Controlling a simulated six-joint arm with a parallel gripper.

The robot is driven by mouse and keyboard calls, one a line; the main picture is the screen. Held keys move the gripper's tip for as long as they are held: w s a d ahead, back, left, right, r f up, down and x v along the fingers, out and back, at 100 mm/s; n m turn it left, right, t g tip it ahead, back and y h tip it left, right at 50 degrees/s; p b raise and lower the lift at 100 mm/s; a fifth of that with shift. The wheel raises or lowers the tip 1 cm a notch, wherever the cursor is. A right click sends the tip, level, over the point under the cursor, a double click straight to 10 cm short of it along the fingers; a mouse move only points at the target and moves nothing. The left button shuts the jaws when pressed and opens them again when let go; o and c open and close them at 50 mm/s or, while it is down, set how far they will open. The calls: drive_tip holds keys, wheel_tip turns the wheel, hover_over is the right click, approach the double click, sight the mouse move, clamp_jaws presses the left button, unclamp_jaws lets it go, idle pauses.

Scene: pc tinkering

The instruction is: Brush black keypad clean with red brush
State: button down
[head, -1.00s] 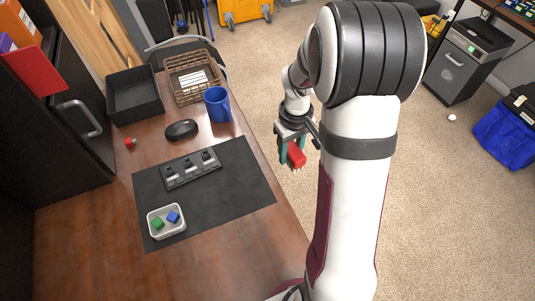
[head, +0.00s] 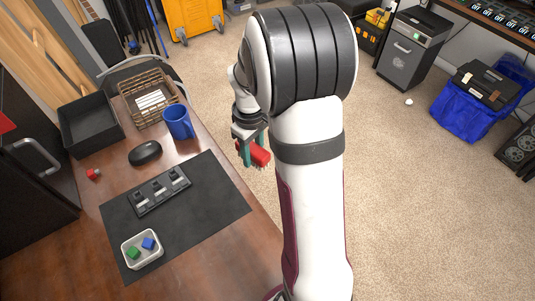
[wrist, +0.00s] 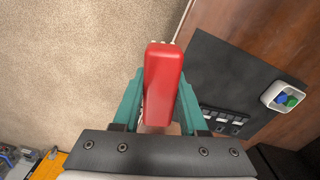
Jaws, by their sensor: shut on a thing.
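The black keypad (head: 160,190) lies on a dark mat (head: 205,205) on the wooden desk. It also shows in the wrist view (wrist: 225,120), low on the right, partly cut off by my gripper. My gripper (head: 247,155) is shut on the red brush (head: 260,153), with its teal fingers on either side. The brush (wrist: 163,80) fills the middle of the wrist view, and pale bristle tips show at its edges. In the head view the brush is right of the keypad, apart from it and beyond the desk's right edge, over the carpet.
A white tray (head: 128,262) with a green and a blue cube sits at the mat's front left. A mouse (head: 145,152), blue mug (head: 179,122), wire basket (head: 166,99), black bin (head: 70,122) and small red object (head: 92,174) stand behind. The mat's right part is clear.

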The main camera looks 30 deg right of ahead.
drive_tip(key=w+a+n, duration=0.4)
drive_tip(key=a+n, duration=0.4)
drive_tip(key=a, duration=0.6)
drive_tip(key=w+a+n, duration=0.5)
drive_tip(key=a+n, duration=0.3)
drive_tip(key=a, duration=0.6)
drive_tip(key=shift+w+a+r, duration=0.15)
drive_tip(key=shift+a+r, duration=0.1)
drive_tip(key=shift+f, duration=2.75)
